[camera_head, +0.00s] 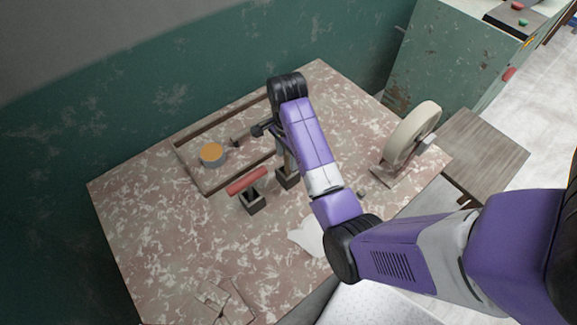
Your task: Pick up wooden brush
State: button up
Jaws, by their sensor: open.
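My gripper (262,130) is a dark shape at the end of my purple arm, over the back part of the mottled table (150,230). It is open, partly hidden by my own arm, and small in view. I see nothing held in it. A small dark piece (236,143) lies just left of it, too small to name. A reddish bar-shaped handle (247,181) lies across a dark open block (252,203), below and left of my gripper. I cannot tell for certain which thing is the wooden brush.
A second dark block (287,179) stands beside my arm. A pale wheel (410,133) stands at the right. A white sheet (308,236) lies near the front. The table's left side is clear.

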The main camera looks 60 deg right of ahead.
aim_at(288, 163)
jog(key=shift+d+f, duration=0.1)
jog(key=shift+f, duration=1.85)
grip_shut()
